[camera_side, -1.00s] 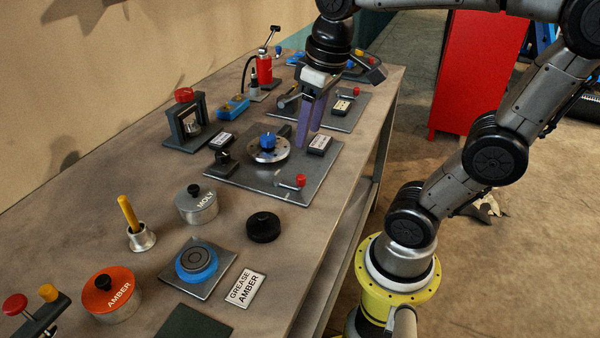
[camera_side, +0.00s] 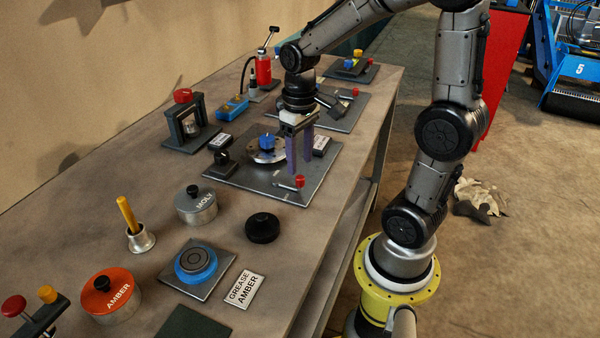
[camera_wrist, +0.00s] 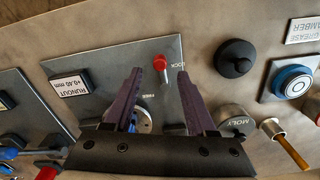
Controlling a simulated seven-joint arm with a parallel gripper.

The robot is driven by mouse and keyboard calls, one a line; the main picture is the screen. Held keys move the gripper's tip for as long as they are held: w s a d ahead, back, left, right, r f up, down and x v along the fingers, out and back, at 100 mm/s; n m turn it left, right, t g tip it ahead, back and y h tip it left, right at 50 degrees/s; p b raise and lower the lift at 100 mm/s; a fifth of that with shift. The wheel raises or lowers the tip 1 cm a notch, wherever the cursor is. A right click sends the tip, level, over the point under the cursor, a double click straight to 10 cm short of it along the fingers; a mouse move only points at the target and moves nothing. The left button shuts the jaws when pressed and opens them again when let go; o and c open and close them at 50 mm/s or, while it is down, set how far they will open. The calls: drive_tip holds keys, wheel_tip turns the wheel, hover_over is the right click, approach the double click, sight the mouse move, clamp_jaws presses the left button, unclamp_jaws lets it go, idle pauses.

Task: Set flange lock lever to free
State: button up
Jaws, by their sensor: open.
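The flange lock lever has a red knob (camera_side: 299,182) on a thin metal arm, near the front edge of the grey flange plate (camera_side: 235,180). In the wrist view the red knob (camera_wrist: 159,62) shows between my fingertips, with the word LOCK beside it and FREE printed lower on the plate. My gripper (camera_side: 299,170) points down, open and empty, its purple fingers just above and behind the knob. It also shows in the wrist view (camera_wrist: 160,73). I cannot tell whether a finger touches the knob.
A RUNOUT sign (camera_wrist: 71,85) stands on the plate. A black knobbed lid (camera_side: 262,228) and the MOLY tin (camera_side: 196,206) stand on the bench in front. A small black clamp (camera_side: 222,163) is left of the flange. The bench's right edge is close by.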

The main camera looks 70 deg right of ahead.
sight(300, 177)
drive_tip(key=shift+f, duration=2.4)
clamp_jaws()
